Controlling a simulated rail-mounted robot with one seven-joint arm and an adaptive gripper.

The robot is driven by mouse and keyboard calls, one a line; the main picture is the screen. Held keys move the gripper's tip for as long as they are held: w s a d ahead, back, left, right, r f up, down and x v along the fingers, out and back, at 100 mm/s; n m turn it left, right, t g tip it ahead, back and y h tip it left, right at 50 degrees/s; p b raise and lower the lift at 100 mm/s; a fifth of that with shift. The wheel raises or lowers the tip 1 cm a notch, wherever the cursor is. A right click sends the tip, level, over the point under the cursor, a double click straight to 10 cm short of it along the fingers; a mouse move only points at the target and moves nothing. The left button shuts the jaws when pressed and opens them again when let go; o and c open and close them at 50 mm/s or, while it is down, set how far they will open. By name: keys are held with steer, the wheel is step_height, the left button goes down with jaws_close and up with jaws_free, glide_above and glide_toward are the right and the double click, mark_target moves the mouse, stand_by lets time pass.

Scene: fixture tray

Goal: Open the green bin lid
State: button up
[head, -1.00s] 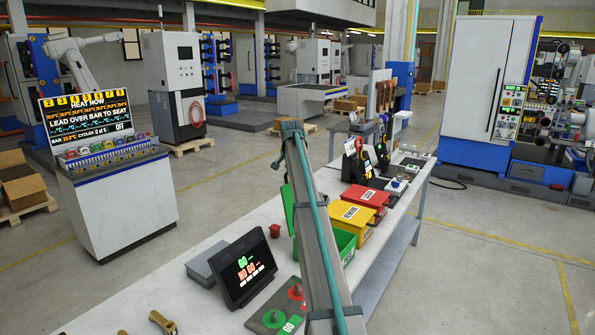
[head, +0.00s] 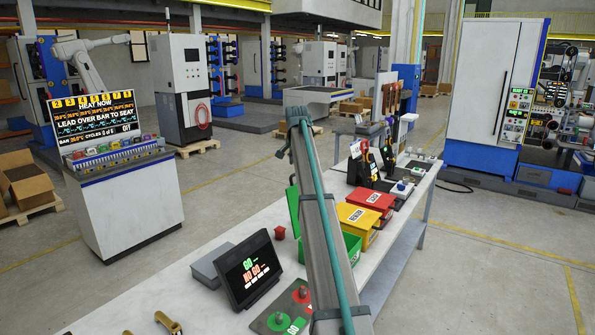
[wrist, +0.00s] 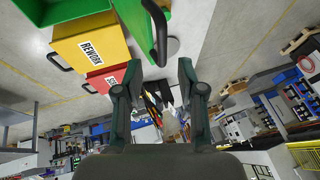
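The green bin (head: 351,248) stands on the long table, partly hidden behind my arm in the head view. Its green lid (head: 293,211) stands raised, roughly upright, on the bin's left side. In the wrist view the green lid (wrist: 142,30) is at the top centre, with a dark curved handle (wrist: 158,28) on it. The open bin (wrist: 62,10) shows at the top left. My gripper (wrist: 159,75) is open with nothing between its fingers, below and apart from the handle in that picture.
A yellow REWORK bin (head: 356,220) and a red bin (head: 370,200) stand beyond the green one, lids down. Bare table (head: 150,290) lies further left.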

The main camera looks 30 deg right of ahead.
steer(key=v, duration=0.5)
stand_by(0.3)
